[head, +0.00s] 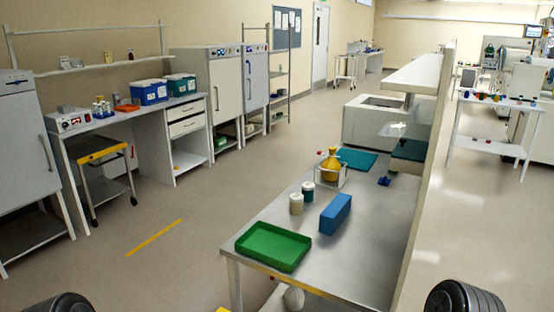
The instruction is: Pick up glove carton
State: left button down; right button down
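A blue oblong box (336,214) lies on the steel bench in front of me, right of the middle of the head view. It looks like a carton, but no label is readable, so I cannot tell for sure that it is the glove carton. Nothing touches it from above. Black rounded parts of my arms show at the bottom left and bottom right corners. Neither gripper is in view.
On the steel bench (270,277) are a green tray (272,247), two lidded jars (296,204) (308,191), a yellow flask (330,168) in a white stand and a teal mat (357,159). A tall partition (425,190) bounds the bench's right side. Open floor lies left.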

aim_at(334, 216)
jog(key=u, duration=2)
jog(key=i, duration=0.75)
jog(key=i+z, duration=0.2)
jog(key=i, duration=0.25)
jog(key=i+z, duration=0.2)
jog(key=i, duration=0.3)
jog(key=i+z, duration=0.2)
jog(key=i, duration=0.25)
jog(key=i+j+z, duration=0.25)
jog(key=i, duration=0.2)
jog(key=i+j+z, duration=0.2)
jog(key=i, duration=0.25)
jog(key=i+l+z, duration=0.3)
jog(key=i+z, duration=0.15)
jog(key=i+l+z, duration=0.1)
jog(key=i+z, duration=0.35)
jog(key=i+j+z, duration=0.1)
jog(key=i+z, duration=0.4)
jog(key=i+j+z, duration=0.3)
jog(key=i+z, duration=0.15)
jog(key=i, duration=0.15)
jog(key=i+z, duration=0.3)
jog(key=i, duration=0.85)
jog(key=z, duration=1.1)
